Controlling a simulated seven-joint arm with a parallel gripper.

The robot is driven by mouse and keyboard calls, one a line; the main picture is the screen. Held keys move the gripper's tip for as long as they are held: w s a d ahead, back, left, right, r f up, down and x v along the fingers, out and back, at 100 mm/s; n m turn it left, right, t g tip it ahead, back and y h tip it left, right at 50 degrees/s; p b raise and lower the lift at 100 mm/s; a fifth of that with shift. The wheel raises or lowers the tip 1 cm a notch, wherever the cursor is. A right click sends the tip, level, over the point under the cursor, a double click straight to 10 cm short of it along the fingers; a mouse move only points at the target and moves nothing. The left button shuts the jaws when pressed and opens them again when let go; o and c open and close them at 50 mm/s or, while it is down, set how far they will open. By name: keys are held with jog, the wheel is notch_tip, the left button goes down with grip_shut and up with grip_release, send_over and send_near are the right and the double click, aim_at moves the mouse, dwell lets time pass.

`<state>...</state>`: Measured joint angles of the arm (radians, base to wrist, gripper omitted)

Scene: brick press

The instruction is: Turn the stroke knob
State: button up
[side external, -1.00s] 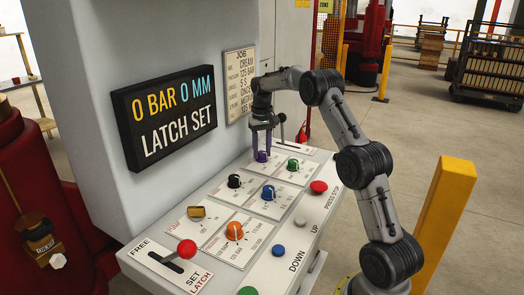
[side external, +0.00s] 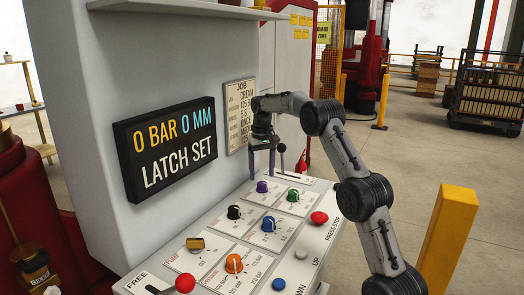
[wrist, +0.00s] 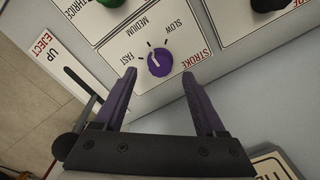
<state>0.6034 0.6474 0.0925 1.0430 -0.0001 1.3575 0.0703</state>
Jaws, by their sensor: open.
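The stroke knob (side external: 262,187) is purple with a white pointer line and sits at the back of the sloped panel. In the wrist view the knob (wrist: 160,62) lies just beyond and between the fingertips. Its pointer faces up-left, around the FAST to MEDIUM side of the scale. My gripper (side external: 262,174) is open and empty above the knob, with its purple fingers pointing down. The gripper's spread fingers (wrist: 159,75) also show in the wrist view, not closed on the knob.
Neighbouring knobs are black (side external: 234,212), green (side external: 293,195), blue (side external: 268,224) and orange (side external: 234,263). A red button (side external: 319,218) is to the right. The eject lever (wrist: 72,142) stands close to my gripper. The display (side external: 170,148) reads LATCH SET.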

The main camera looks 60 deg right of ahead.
aim_at(262, 182)
notch_tip(262, 182, up, 10)
jog(key=shift+r, duration=0.15)
dwell(0.6)
